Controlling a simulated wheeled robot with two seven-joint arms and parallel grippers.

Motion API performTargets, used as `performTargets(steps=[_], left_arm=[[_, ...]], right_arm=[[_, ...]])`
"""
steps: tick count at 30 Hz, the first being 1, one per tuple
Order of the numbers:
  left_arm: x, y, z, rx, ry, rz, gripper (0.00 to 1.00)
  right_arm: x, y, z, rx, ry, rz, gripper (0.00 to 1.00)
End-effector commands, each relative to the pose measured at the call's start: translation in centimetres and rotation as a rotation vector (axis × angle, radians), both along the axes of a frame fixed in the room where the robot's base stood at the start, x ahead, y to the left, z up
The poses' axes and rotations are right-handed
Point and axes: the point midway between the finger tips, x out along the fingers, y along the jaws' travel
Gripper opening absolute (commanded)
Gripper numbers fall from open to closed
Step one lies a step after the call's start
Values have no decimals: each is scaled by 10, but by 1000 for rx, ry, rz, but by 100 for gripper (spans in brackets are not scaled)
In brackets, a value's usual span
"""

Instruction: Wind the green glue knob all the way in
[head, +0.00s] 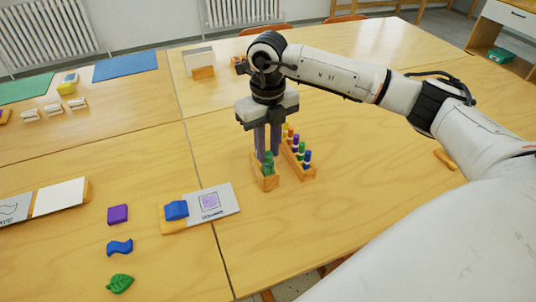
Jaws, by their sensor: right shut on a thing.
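A green glue stick (269,168) stands upright in a small wooden holder (266,184) near the middle of the table. My right gripper (267,152) points straight down over it, its fingers close together and shut at the top of the green piece, where the knob is. The fingers hide most of the knob, so how far it is wound does not show. My left gripper is not in view.
A wooden rack (309,176) with several colour-banded glue sticks stands close to the right of the holder. A card stand (228,203) with a blue block (176,210) is at the front left. Purple (118,214), blue (119,247) and green leaf (120,284) pieces lie further left.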

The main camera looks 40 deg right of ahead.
Motion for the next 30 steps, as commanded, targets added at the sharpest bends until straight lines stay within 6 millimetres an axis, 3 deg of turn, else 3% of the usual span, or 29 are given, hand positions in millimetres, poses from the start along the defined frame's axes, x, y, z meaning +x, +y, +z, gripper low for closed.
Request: performTargets(steps=[6, 15, 16, 24, 30], left_arm=[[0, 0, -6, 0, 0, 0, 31], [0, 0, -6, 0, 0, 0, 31], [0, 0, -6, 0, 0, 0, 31], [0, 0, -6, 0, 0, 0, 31], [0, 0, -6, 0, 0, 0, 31]], right_arm=[[0, 0, -1, 0, 0, 214, 11], [0, 0, 0, 1, 0, 248, 11], [0, 0, 0, 1, 0, 248, 23], [0, 0, 0, 0, 0, 246, 69], [0, 0, 0, 0, 0, 245, 70]])
